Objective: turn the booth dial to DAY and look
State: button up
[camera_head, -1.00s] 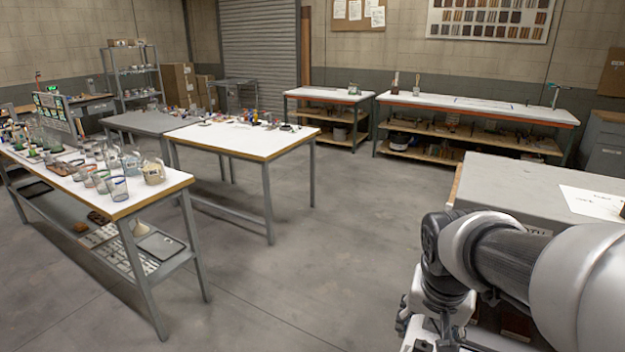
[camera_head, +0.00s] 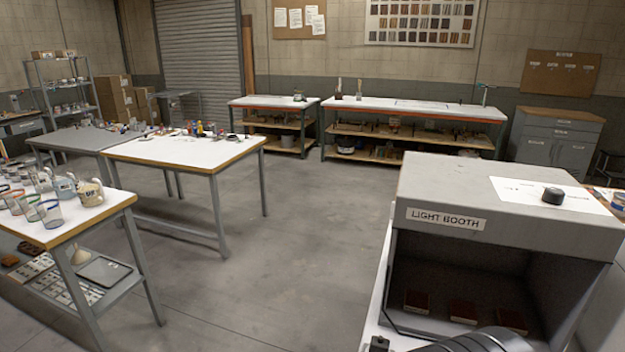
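The light booth (camera_head: 425,190) is a grey box at the right, with a "LIGHT BOOTH" label on its front edge. A round black dial (camera_head: 552,196) sits on a white sheet (camera_head: 520,188) on top of the booth; its markings are too small to read. The booth's inside is dark, with three dark red samples (camera_head: 463,311) on its floor. Part of my arm shows at the bottom edge in front of the booth. My gripper is not in view.
A white-topped table with jars (camera_head: 110,208) stands at the left, and another white table (camera_head: 185,153) stands behind it. Benches (camera_head: 440,108) line the back wall, with a grey cabinet (camera_head: 555,140) at the back right. The floor (camera_head: 290,260) between the left tables and the booth is clear.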

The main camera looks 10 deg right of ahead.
aim_at(552, 195)
jog(key=z, duration=1.25)
